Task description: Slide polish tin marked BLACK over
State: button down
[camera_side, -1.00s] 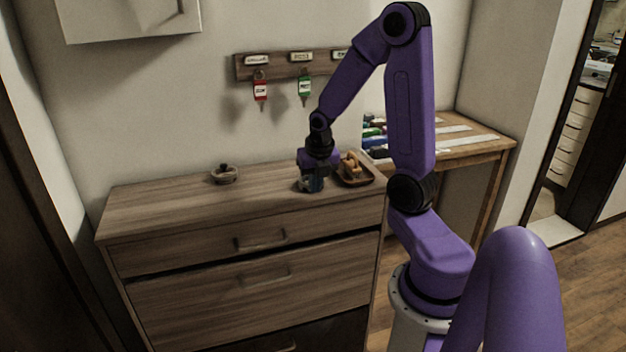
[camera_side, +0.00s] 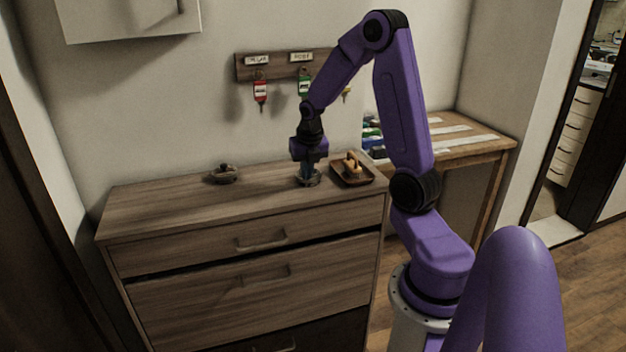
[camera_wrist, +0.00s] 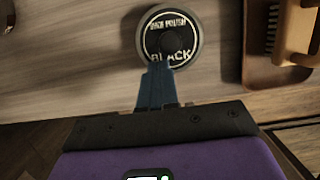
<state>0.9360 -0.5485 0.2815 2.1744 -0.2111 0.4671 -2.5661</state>
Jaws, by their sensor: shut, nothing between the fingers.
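The round polish tin (camera_side: 311,183) stands on the dresser top, left of the small tray. In the wrist view the tin (camera_wrist: 150,37) shows a dark lid with light lettering reading POLISH and BLACK, and a pale rim. My gripper (camera_side: 308,175) points down at the tin, its blue fingers together with nothing between them. In the wrist view the fingertips (camera_wrist: 159,70) overlap the near edge of the lid. I cannot tell whether they touch it.
A brown tray (camera_side: 368,180) holding a wooden brush (camera_side: 351,165) lies close right of the tin. A small round dish (camera_side: 223,175) stands farther left, with bare dresser top (camera_side: 165,205) around it. Keys hang from the wall rack (camera_side: 282,66).

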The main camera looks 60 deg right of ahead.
jog(key=w+d, duration=0.6)
jog(key=shift+d, duration=0.15)
dwell(0.3)
